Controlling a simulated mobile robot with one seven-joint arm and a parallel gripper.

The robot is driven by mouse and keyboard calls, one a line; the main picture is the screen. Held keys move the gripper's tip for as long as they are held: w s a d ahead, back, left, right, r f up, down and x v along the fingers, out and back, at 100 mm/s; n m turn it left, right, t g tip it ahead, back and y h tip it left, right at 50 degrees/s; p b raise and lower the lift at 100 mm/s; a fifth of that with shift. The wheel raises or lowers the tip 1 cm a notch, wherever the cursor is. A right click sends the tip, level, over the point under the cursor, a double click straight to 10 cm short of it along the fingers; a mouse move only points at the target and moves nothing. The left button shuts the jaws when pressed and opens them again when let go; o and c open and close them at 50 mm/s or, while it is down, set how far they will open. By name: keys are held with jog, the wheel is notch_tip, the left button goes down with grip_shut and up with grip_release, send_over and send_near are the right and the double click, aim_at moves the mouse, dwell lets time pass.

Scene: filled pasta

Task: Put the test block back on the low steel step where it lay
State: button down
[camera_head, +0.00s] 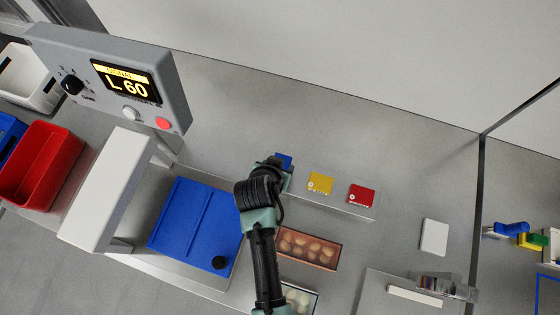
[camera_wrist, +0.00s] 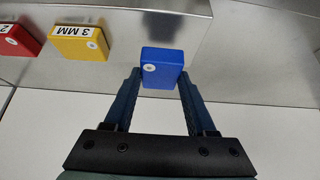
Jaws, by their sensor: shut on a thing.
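The blue test block (camera_head: 284,160) is between my gripper's fingertips (camera_head: 281,168), at the left end of the low steel step (camera_head: 338,206). In the wrist view, the blue block (camera_wrist: 162,68) sits between the two dark fingers of my gripper (camera_wrist: 161,82), which is shut on it. The step (camera_wrist: 110,72) shows behind and beside the block there. I cannot tell whether the block touches the step. A yellow block (camera_head: 320,183) marked "3 MM" and a red block (camera_head: 362,195) lie on the step to the right.
A blue lidded panel (camera_head: 195,225) with a black knob lies left of my arm. A tray of round pasta (camera_head: 308,248) is in front of the step. A grey display box (camera_head: 110,75) reads "L 60". A white card (camera_head: 434,237) lies at the right. The counter behind the step is clear.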

jog(key=shift+f, duration=1.55)
jog(key=shift+f, duration=0.1)
jog(key=shift+c, duration=1.1)
grip_release()
